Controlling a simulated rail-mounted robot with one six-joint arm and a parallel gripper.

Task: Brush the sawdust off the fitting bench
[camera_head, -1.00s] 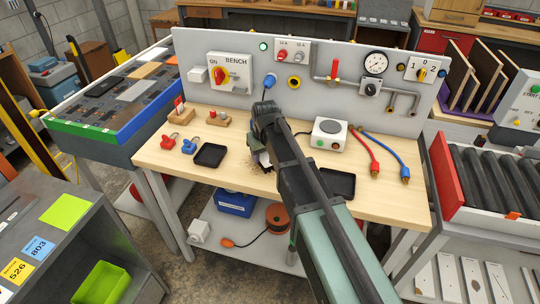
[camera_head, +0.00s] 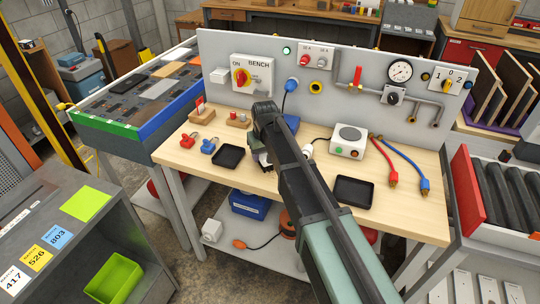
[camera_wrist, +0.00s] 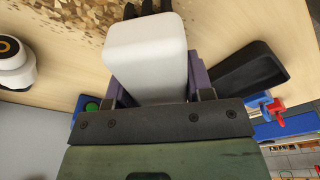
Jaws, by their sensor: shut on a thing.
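My gripper (camera_head: 262,158) is low over the middle of the fitting bench (camera_head: 418,212), just right of a small black tray (camera_head: 228,157). In the wrist view its purple-grey fingers (camera_wrist: 158,88) are shut on a white block-shaped thing (camera_wrist: 147,50), which looks like the brush. Dark tufts (camera_wrist: 150,6) show at its far end; whether they touch the bench is not clear. Sawdust (camera_wrist: 85,22) lies scattered on the wood beside and beyond it in the wrist view. In the head view my arm hides most of the sawdust.
Red and blue padlocks (camera_head: 198,144) stand left of the tray. The upright panel (camera_head: 222,92) closes the back.

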